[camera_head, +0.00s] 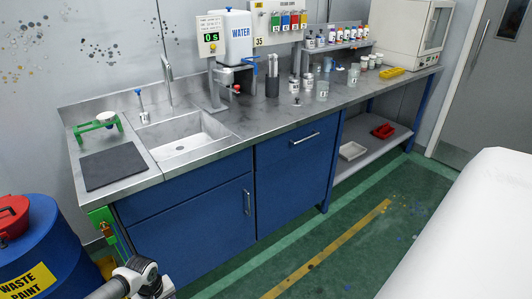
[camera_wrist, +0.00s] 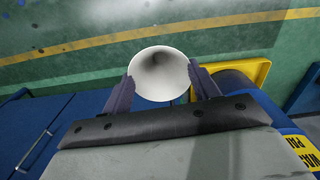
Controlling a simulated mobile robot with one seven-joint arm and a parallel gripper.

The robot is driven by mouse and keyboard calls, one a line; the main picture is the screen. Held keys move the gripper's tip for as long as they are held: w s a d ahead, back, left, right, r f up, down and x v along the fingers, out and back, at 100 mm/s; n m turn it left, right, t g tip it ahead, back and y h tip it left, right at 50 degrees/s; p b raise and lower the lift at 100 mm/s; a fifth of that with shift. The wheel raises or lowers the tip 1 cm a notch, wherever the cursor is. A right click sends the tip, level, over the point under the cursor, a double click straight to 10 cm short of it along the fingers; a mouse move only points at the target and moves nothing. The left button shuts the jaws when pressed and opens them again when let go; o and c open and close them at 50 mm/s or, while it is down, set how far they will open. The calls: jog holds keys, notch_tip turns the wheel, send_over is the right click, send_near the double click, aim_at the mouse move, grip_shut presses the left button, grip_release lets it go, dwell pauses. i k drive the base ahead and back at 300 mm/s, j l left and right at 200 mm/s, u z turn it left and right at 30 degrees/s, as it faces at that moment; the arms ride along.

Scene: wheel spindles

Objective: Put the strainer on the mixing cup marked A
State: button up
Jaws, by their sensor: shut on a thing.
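In the wrist view my gripper (camera_wrist: 160,82) is shut on a white, round, cone-like thing, which I take to be the strainer (camera_wrist: 159,62). It sits between the two dark fingers, above the floor. In the head view only part of my arm (camera_head: 142,275) shows at the bottom left, in front of the bench; the held strainer cannot be made out there. Clear cups stand far off on the bench, one near the middle (camera_head: 322,90) and one farther back (camera_head: 354,75). Their marks are too small to read, so I cannot tell which is A.
A green stand (camera_head: 82,128) with a white round piece stands on the bench's left end, behind a dark mat (camera_head: 113,167). A sink (camera_head: 184,147), a water dispenser (camera_head: 236,37) and several bottles and cans line the bench. A blue waste drum (camera_head: 45,235) stands at bottom left.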

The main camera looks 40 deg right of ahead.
aim_at(352, 78)
jog(key=l+z, duration=0.15)
jog(key=z, duration=0.25)
jog(key=i+l+z, duration=0.1)
jog(key=z, duration=0.3)
jog(key=i+l, duration=0.15)
jog(key=l, duration=0.2)
jog(key=i+l, duration=0.15)
jog(key=l, duration=0.25)
jog(key=i+l, duration=0.2)
jog(key=l, duration=0.15)
jog(key=i+l, duration=0.15)
jog(key=l, duration=0.2)
jog(key=i+l, duration=0.15)
jog(key=l, duration=0.25)
jog(key=i+l, duration=0.15)
jog(key=l, duration=0.2)
jog(key=i+l, duration=0.2)
jog(key=l, duration=0.15)
